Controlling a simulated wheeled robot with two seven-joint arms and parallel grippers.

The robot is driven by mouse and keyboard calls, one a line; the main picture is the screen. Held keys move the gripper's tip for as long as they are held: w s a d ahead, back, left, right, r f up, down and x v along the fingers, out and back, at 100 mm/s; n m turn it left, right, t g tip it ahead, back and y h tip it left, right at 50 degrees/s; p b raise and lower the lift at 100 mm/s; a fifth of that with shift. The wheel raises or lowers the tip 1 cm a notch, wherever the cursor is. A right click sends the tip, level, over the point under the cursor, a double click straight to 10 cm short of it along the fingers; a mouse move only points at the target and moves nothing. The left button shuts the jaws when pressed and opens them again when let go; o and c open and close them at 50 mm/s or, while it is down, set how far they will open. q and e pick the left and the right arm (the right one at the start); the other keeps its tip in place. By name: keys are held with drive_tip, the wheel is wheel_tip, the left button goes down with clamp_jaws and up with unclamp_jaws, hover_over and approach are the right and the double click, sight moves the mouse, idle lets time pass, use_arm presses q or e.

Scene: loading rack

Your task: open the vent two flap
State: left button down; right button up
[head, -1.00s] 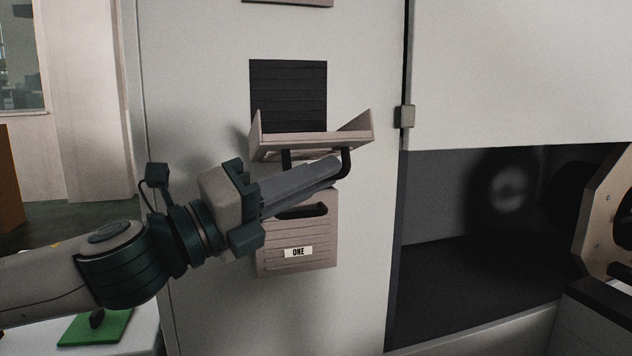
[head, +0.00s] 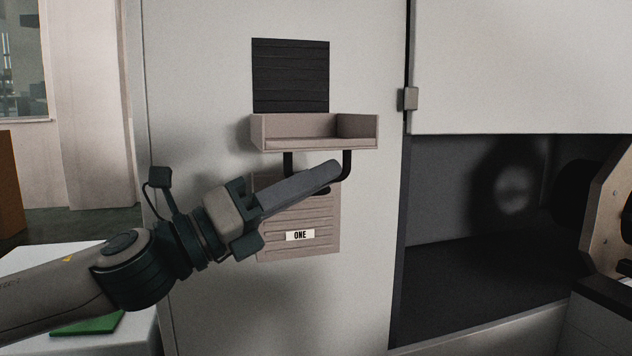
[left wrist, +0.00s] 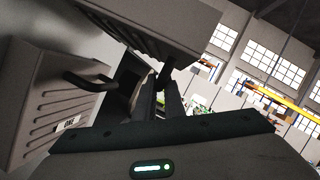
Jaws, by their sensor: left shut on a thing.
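The upper vent flap (head: 282,127), a beige box-like panel whose label is not visible, is swung down and out from the wall. The dark louvred vent opening (head: 290,76) is exposed above it. Its black bar handle (head: 347,166) hangs underneath. My left gripper (head: 332,173) is shut on this handle, below the flap; its fingers partly hide the bar. In the left wrist view the flap's ribbed face (left wrist: 150,25) is above my left gripper (left wrist: 168,85). My right gripper is not in view.
The lower flap marked ONE (head: 297,218) is closed, just below and behind my left gripper; its handle (left wrist: 90,83) shows in the left wrist view. A dark machine recess (head: 480,230) lies right. A white table (head: 40,265) with a green piece (head: 90,325) stands lower left.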

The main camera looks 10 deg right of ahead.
use_arm(q)
drive_tip(key=c, duration=1.8)
unclamp_jaws()
drive_tip(key=shift+c, duration=0.2)
drive_tip(key=shift+a, duration=0.1)
